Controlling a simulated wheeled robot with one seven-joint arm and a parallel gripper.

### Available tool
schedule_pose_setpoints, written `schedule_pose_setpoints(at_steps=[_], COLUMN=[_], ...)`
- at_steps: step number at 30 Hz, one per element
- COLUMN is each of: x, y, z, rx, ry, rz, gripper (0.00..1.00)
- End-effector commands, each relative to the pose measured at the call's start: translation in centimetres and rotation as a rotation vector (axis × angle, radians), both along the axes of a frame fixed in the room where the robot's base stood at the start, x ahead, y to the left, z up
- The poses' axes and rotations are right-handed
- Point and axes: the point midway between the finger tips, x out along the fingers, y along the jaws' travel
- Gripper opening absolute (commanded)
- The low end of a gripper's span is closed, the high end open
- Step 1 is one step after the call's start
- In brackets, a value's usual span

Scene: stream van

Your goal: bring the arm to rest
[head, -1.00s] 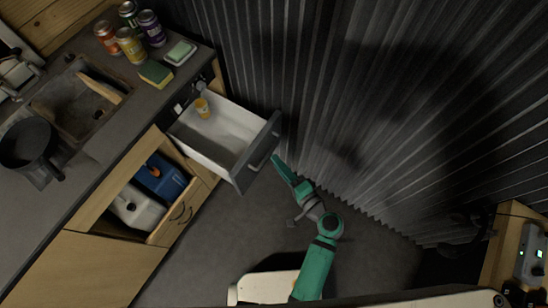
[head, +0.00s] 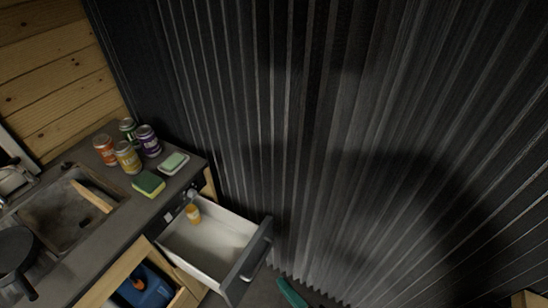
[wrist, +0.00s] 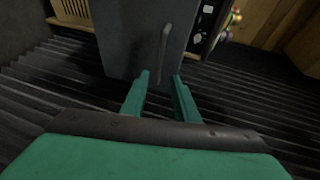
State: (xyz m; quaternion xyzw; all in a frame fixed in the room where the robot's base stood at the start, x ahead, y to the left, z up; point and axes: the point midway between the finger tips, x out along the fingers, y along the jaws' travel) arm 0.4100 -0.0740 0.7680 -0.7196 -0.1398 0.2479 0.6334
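My gripper (wrist: 161,82) shows in the wrist view with its two green fingers apart and nothing between them. The grey drawer front (wrist: 125,45) with its upright-looking handle (wrist: 164,48) is beyond the fingertips; I see no contact. In the head view only a green piece of my arm's end (head: 291,293) shows at the bottom edge, to the right of the open drawer (head: 258,262). The rest of the arm is out of that view.
Several cans (head: 127,158), a sponge (head: 148,183) and a soap dish (head: 174,163) are on the counter (head: 113,228). An open cupboard below holds a blue container (head: 147,288). A corrugated dark wall (head: 330,150) fills the right.

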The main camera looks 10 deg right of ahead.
Motion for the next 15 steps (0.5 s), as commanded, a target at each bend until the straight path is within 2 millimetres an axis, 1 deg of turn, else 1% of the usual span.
schedule_pose_setpoints(at_steps=[3, 5, 8, 11, 12, 15], x=[0.0, -0.3, -1.3, -3.2, -4.1, -6.7], y=[0.0, 0.1, 0.6, 1.0, 1.1, 1.1], z=[-0.1, -0.5, -2.3, -4.9, -5.9, -7.4], rx=[-0.003, -0.016, -0.081, -0.206, -0.271, -0.442], ry=[0.003, 0.014, 0.060, 0.124, 0.148, 0.183], rz=[-0.001, -0.008, -0.033, -0.074, -0.092, -0.131], gripper=[0.28, 0.28, 0.28, 0.28, 0.28, 0.28])
